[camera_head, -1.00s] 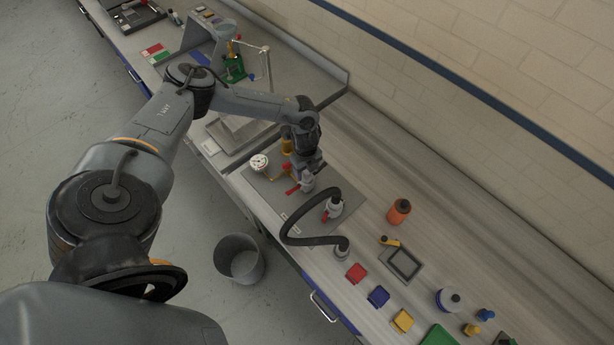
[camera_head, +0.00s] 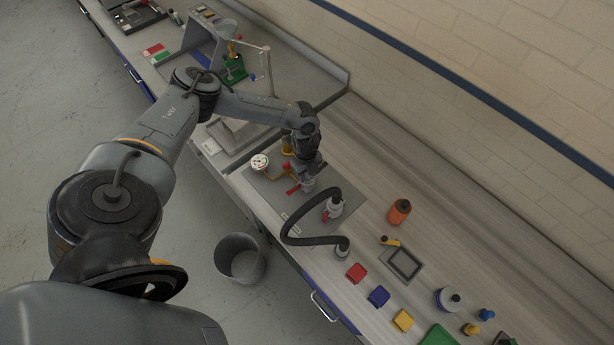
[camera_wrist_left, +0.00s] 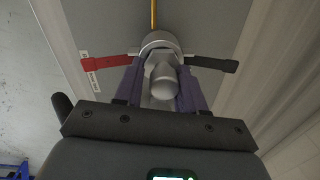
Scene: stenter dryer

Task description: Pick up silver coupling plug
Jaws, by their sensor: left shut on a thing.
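The silver coupling plug (camera_wrist_left: 163,82) is a rounded metal piece between the two purple fingers of my left gripper (camera_wrist_left: 162,74) in the left wrist view. The fingers are closed on its sides. Just beyond it is a silver collar (camera_wrist_left: 159,42) with a red lever on the left and a black lever on the right. The plug appears to sit at this collar; whether it is free of it I cannot tell. In the head view my left gripper (camera_head: 308,177) points down over the grey plate (camera_head: 262,188), hiding most of the plug. My right gripper is not in view.
A black hose (camera_head: 297,238) curves close to the right of the gripper, between two fittings. A round gauge (camera_head: 260,162) stands to the left. An orange bottle (camera_head: 399,211), a black tray (camera_head: 404,263) and coloured blocks lie farther right. A bin (camera_head: 240,258) stands on the floor.

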